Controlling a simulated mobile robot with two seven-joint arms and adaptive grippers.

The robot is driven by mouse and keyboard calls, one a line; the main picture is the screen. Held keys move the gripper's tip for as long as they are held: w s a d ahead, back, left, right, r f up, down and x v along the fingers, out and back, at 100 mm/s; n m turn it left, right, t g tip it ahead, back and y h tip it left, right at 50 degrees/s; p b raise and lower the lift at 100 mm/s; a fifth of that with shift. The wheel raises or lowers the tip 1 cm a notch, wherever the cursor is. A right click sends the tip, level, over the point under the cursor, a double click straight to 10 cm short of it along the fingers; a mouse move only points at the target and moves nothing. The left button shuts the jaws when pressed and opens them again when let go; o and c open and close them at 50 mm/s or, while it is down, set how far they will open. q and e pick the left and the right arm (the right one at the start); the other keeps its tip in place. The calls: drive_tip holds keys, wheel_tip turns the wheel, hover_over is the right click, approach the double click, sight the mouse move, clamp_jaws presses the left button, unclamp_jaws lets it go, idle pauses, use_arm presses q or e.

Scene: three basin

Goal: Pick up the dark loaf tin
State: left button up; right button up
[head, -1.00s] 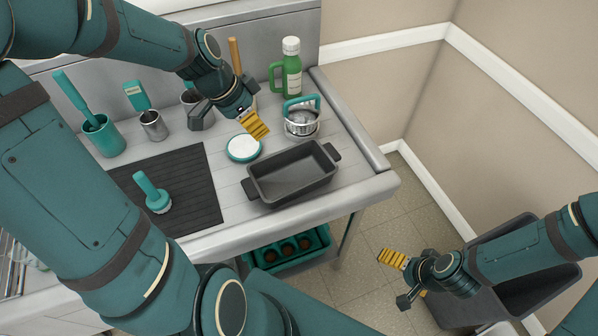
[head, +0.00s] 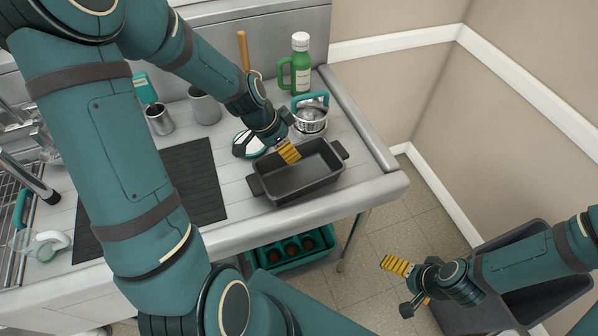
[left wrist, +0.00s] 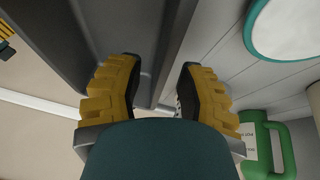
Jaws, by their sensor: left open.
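The dark loaf tin (head: 297,192) sits near the front right of the counter, upright and empty, with a handle at each end. My left gripper (head: 272,150) is open over its back left side, fingers pointing down. In the left wrist view the two yellow fingers (left wrist: 158,92) are apart, with the tin's dark wall (left wrist: 140,35) running between and left of them. I see no clear contact. My right gripper (head: 412,282) hangs over the floor at lower right, away from the tin; its finger gap is unclear.
A white, teal-rimmed disc (head: 247,141) lies close behind the left gripper. A steel basket with a teal handle (head: 311,116) and a green bottle (head: 301,68) stand behind the tin. A black ribbed mat (head: 190,180) is left. A dark bin (head: 520,305) stands at lower right.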

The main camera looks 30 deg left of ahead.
use_arm(q)
drive_tip(key=shift+w+d+f, duration=0.15)
drive_tip(key=shift+d+f, duration=0.05)
drive_tip(key=shift+f, duration=0.4)
clamp_jaws()
drive_tip(key=shift+r, duration=0.15)
